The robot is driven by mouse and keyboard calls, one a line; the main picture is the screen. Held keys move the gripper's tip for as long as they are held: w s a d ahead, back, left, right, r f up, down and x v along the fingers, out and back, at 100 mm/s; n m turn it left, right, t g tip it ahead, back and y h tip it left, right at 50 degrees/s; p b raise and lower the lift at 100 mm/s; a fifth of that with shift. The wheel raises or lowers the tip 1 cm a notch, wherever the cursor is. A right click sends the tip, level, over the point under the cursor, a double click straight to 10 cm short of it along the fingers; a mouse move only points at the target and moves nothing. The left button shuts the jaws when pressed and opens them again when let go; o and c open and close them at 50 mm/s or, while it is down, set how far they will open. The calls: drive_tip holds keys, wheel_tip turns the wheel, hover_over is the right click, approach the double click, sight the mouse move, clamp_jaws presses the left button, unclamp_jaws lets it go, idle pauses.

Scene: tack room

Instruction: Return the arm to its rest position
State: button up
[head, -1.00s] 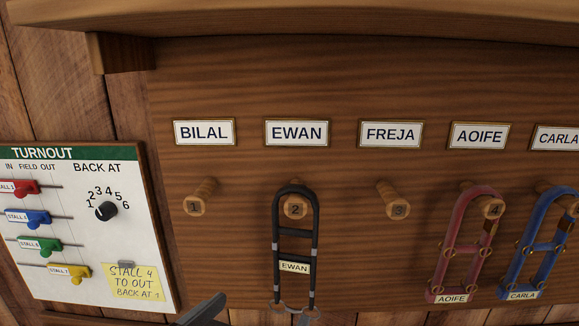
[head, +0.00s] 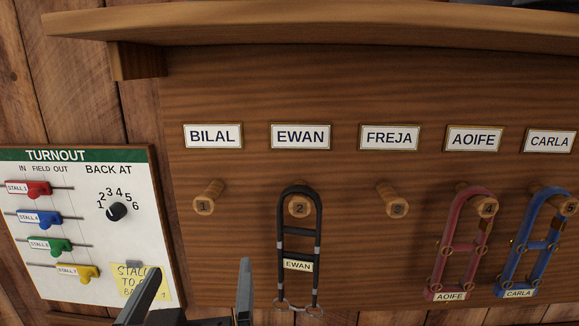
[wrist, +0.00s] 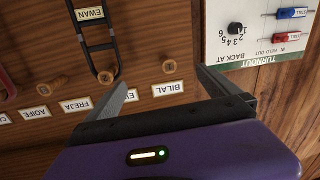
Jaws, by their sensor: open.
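My gripper (head: 200,266) is open and empty at the bottom of the head view, in front of the wall between the turnout board and the black halter. Its two fingers stand apart, and the left one covers part of the yellow note. The wrist view shows both fingers of my gripper (wrist: 160,80) spread, with nothing between them. That view looks upside down, with the rack's name plates and the board beyond the fingers. The rest of my arm is mostly out of the head view.
The wooden rack has a black halter (head: 282,240) on peg 2, a red one (head: 440,262) on peg 4 and a blue one (head: 512,266) on peg 5. Pegs 1 (head: 207,198) and 3 (head: 393,199) are bare. The turnout board (head: 95,265) is at left; a shelf (head: 330,32) juts out above.

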drive_tip(key=s+d+f+n+y, duration=0.3)
drive_tip(key=s+d+f+y, duration=0.15)
drive_tip(key=f, duration=0.25)
drive_tip(key=s+d+f+n+y, duration=0.3)
drive_tip(key=d+f, duration=0.2)
drive_tip(key=f, duration=0.2)
drive_tip(key=s+d+f+m+g+h, duration=0.1)
drive_tip(key=s+d+f+m+h, duration=0.3)
drive_tip(key=s+d, duration=0.7)
drive_tip(key=s+d+f+m+g+h, duration=0.1)
drive_tip(key=s+d+f+m+h, duration=0.3)
drive_tip(key=s+d+f, duration=0.3)
drive_tip(key=s+d+h, duration=0.1)
drive_tip(key=s+d, duration=0.3)
drive_tip(key=shift+s+f+g, duration=0.15)
drive_tip(key=shift+s+g, duration=0.15)
